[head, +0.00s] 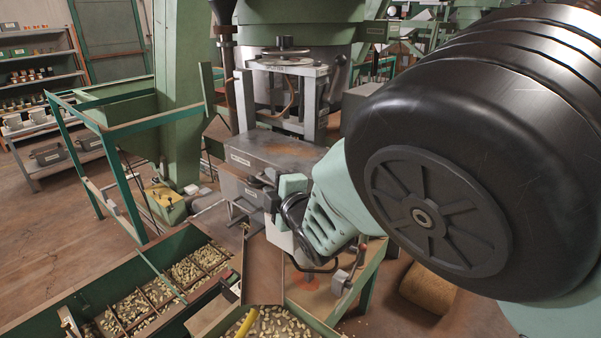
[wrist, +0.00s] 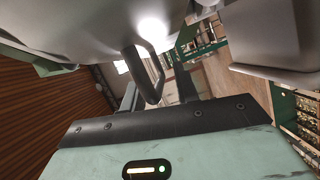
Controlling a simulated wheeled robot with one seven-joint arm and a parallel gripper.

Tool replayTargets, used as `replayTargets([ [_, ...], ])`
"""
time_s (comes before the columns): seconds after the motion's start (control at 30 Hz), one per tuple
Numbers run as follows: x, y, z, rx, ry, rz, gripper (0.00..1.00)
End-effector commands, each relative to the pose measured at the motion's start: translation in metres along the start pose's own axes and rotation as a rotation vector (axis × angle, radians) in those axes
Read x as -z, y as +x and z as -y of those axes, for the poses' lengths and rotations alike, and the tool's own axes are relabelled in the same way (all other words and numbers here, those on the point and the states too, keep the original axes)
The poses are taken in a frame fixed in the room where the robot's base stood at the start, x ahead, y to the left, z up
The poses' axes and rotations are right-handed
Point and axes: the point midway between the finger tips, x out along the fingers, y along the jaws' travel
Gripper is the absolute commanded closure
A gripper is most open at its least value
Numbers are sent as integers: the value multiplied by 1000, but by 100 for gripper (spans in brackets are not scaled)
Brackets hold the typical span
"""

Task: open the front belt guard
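A grey, worn metal cover with a small label (head: 275,150) sits on the front of the green machine in the head view. I take it to be the front belt guard, but cannot be sure. A large grey surface (wrist: 75,30) fills the upper left of that view.
A green-framed bin with compartments of nuts (head: 185,270) lies at the lower left. A green rail frame (head: 112,150) stands left of the machine. A shelf (head: 35,185) is against the far left. Open floor (head: 40,235) lies between. My arm covers the right side.

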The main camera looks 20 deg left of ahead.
Motion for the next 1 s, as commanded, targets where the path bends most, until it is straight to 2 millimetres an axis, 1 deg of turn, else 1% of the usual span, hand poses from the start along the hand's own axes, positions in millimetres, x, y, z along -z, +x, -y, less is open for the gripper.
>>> replayTargets([
  [0.13,0,0,0,0,0,0,69],
  [0.17,0,0,0,0,0,0,72],
  [0.2,0,0,0,0,0,0,83],
  [0.27,0,0,0,-1,0,0,100],
  [0.5,0,0,-1,1,4,0,100],
  [0.67,2,-1,-8,9,32,-1,100],
  [0.83,5,-2,-24,38,107,-1,100],
  [1.0,7,-4,-49,86,228,-1,100],
])
